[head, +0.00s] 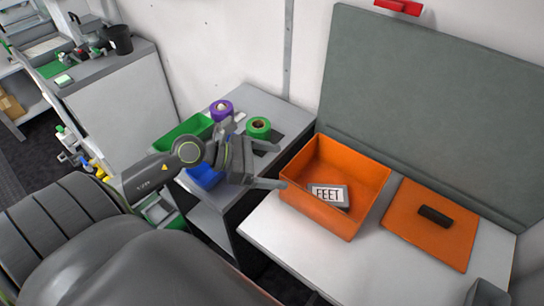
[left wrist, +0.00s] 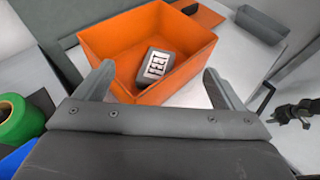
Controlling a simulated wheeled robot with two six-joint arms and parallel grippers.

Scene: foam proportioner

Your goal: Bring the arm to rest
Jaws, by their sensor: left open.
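My left arm comes in from the left in the head view, and its gripper (head: 272,166) is over the side stand, just left of the orange box (head: 353,226). In the left wrist view the two fingers of the left gripper (left wrist: 158,88) are spread wide with nothing between them. The orange box also shows there (left wrist: 96,43), just beyond the fingers. A grey block marked FEET (head: 341,204) lies inside the orange box, and it also shows in the left wrist view (left wrist: 150,73). My right gripper does not show in the head view; a dark gripper-like part (left wrist: 300,112) shows at the right of the left wrist view.
An orange lid (head: 450,241) with a black handle lies right of the box on the white table (head: 300,255). Green (head: 258,128) and purple (head: 221,106) tape rolls, a green bin (head: 177,139) and a blue bin (head: 203,178) stand around my left arm. A grey backboard rises behind.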

